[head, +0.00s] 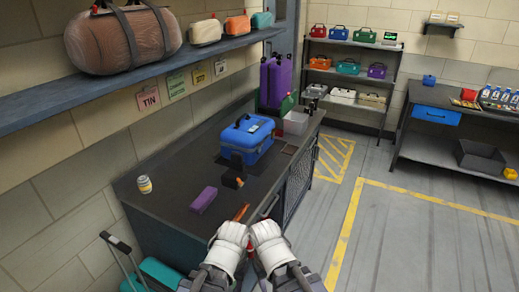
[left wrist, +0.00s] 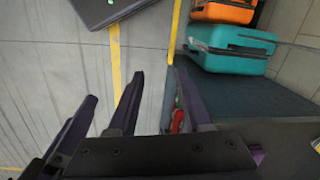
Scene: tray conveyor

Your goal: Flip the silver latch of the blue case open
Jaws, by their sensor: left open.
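The blue case (head: 250,140) stands shut on the dark workbench (head: 165,185), with a dark handle on its lid. A small pale patch shows on its top, but I cannot make out the silver latch for certain. Dark shapes lie at the foot of its near side. My two white arm links show at the bottom of the head view, apart from the case; no fingers are clear there. In the left wrist view my left gripper (left wrist: 160,72) is open, with nothing between its fingers. The case is not recognisable in that view.
A purple block (head: 204,199), an orange tool (head: 241,212) and a jar (head: 144,184) lie on the bench nearer me. A shelf (head: 150,75) overhangs the left.

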